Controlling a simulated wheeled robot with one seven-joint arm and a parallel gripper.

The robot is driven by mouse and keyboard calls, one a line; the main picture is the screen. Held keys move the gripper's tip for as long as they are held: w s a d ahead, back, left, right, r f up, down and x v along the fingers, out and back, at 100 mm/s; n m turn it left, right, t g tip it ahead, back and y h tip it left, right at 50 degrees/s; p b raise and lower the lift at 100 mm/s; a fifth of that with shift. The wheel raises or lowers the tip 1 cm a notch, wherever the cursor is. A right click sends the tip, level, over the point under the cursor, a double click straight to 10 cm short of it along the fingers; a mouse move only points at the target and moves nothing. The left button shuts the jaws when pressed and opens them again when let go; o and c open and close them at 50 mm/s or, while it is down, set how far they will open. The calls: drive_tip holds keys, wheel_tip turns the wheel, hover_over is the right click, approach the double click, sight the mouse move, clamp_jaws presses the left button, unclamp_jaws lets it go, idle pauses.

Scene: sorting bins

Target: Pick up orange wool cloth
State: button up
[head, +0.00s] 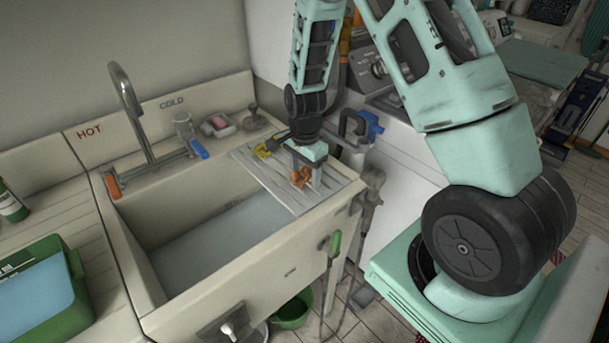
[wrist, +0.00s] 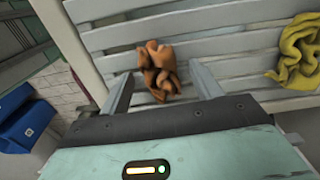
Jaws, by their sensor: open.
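The orange wool cloth (wrist: 158,70) lies crumpled on a white slatted board (wrist: 215,45). In the head view the cloth (head: 299,178) shows partly behind my gripper, on the board (head: 330,190) across the right end of the sink. My gripper (head: 305,180) is above the board, pointing down. In the wrist view my gripper (wrist: 162,85) is open, with one finger to the left of the cloth and one to the right. The cloth lies between and slightly beyond the fingertips. Whether the fingers touch it I cannot tell.
A yellow cloth (wrist: 300,52) lies on the board, right of the orange one; it also shows in the head view (head: 265,149). The sink basin (head: 215,243) is left of the board. A tap (head: 130,110) and a glass jar (head: 184,127) stand behind the basin.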

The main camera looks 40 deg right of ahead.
drive_tip(key=c, duration=1.1)
drive_tip(key=shift+r, duration=0.15)
